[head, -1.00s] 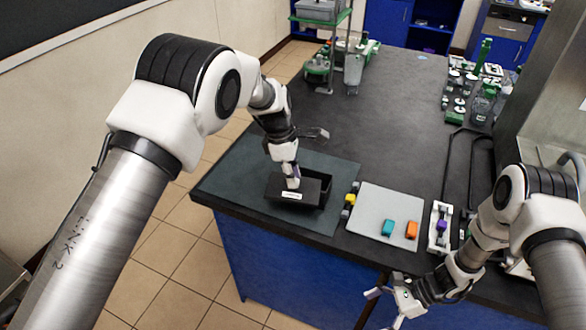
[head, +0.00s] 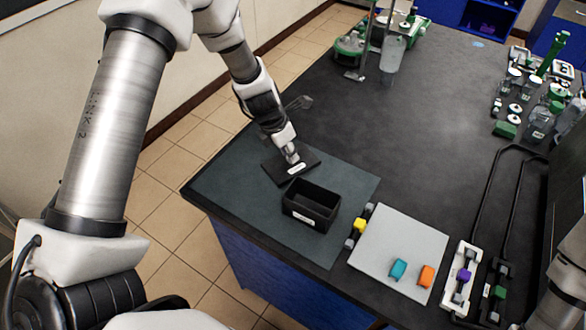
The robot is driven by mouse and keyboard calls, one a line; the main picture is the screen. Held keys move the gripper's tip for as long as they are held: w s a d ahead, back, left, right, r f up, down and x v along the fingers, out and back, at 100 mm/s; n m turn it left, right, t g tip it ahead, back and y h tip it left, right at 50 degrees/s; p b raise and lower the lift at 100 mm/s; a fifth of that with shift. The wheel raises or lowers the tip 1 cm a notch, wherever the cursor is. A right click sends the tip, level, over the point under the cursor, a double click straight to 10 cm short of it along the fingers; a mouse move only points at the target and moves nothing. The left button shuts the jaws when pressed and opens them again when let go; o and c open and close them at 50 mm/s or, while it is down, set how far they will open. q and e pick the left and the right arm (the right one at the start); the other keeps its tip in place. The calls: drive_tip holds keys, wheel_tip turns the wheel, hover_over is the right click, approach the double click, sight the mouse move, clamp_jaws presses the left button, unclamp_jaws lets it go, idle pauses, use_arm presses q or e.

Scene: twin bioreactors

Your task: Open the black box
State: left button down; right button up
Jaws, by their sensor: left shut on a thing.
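The black box (head: 311,212) stands upright on the dark mat near the table's left front corner. Its top is open and its inside looks empty. Its flat black lid (head: 284,174), with a white label, is behind and left of the box, apart from it. My left gripper (head: 294,160) is shut on the lid from above. I cannot tell whether the lid touches the mat. My right gripper is out of the picture; only part of my right arm shows at the right edge.
A grey pad (head: 397,252) right of the box carries a teal block (head: 398,268) and an orange block (head: 426,276). A yellow piece (head: 360,225) sits between box and pad. Green-based stands and bottles are farther back. The middle of the table is clear.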

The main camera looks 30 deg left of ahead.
sight(290, 163)
use_arm(q)
drive_tip(key=x, duration=0.1)
drive_tip(key=b+x, duration=0.1)
drive_tip(key=x, duration=0.1)
drive_tip(key=b+x, duration=0.1)
drive_tip(key=x, duration=0.1)
drive_tip(key=shift+s+a+f, duration=0.1)
drive_tip(key=shift+s+a, duration=0.3)
drive_tip(key=shift+a, duration=0.05)
drive_tip(key=shift+s, duration=0.1)
drive_tip(key=c, duration=1)
unclamp_jaws()
drive_tip(key=shift+o, duration=0.2)
